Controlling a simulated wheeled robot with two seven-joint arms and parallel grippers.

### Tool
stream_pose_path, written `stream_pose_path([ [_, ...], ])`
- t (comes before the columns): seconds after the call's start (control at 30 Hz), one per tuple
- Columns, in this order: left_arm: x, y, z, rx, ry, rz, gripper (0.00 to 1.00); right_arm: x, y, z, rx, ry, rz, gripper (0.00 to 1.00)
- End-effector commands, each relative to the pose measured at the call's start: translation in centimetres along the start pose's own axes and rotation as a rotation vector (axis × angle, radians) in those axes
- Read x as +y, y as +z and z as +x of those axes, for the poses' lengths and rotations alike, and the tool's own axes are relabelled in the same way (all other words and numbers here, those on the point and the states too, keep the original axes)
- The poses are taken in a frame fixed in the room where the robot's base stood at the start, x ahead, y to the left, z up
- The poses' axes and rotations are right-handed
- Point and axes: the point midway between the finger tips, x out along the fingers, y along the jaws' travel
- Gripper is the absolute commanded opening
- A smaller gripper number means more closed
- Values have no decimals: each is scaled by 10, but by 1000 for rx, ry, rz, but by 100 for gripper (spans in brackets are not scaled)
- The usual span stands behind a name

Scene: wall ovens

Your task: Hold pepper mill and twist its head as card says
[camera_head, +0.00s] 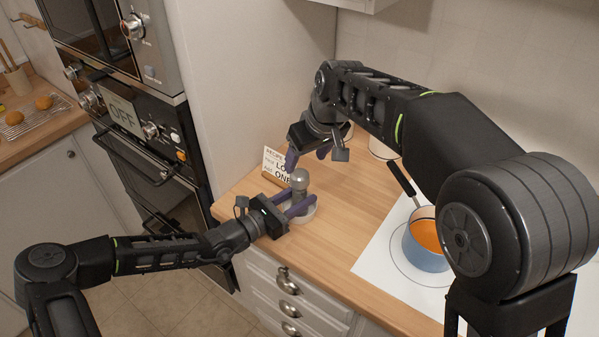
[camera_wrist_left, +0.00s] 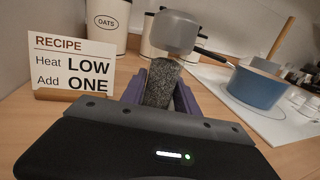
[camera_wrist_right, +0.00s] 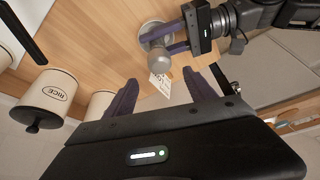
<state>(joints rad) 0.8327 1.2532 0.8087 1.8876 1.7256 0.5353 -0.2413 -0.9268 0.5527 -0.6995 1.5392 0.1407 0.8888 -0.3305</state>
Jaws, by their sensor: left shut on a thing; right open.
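The pepper mill has a dark speckled body (camera_wrist_left: 160,84) and a smooth grey head (camera_head: 300,179). It stands on the wooden counter, in or on a pale round dish (camera_head: 311,212). My left gripper (camera_head: 301,204) is shut on the mill's body, below the head. My right gripper (camera_head: 307,156) is open and empty above and behind the mill head, apart from it. In the right wrist view the mill head (camera_wrist_right: 161,57) lies beyond my open fingers. The recipe card (camera_wrist_left: 72,52) stands behind the mill and reads "Heat LOW, Add ONE".
A blue pot (camera_head: 428,250) with orange contents and a dark handle stands on the white hob (camera_head: 376,262) at right. Canisters, one marked OATS (camera_wrist_left: 104,24), stand behind. The wall oven (camera_head: 150,165) at left shows an "OFF" sign (camera_head: 122,112). Counter between mill and hob is clear.

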Motion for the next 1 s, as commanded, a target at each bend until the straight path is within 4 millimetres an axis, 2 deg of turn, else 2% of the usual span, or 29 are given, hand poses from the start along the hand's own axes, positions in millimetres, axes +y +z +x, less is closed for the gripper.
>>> stream_pose_path([
  [0.2, 0, 0, 0, 0, 0, 0, 0, 0, 1, 45, -4, 1, 1, 64],
  [0.4, 0, 0, 0, 0, 0, 0, 0, 0, 1, 72, -2, 0, 1, 64],
  [0.53, 0, 0, 0, 0, 0, 0, 0, 0, 0, 80, 0, 1, 0, 64],
  [0.8, 0, 0, 0, 0, 0, 0, 0, 0, 0, 80, 1, 0, 1, 64],
  [1.0, 0, 0, 0, 0, 0, 0, 0, 0, 0, 80, 0, 0, 1, 48],
])
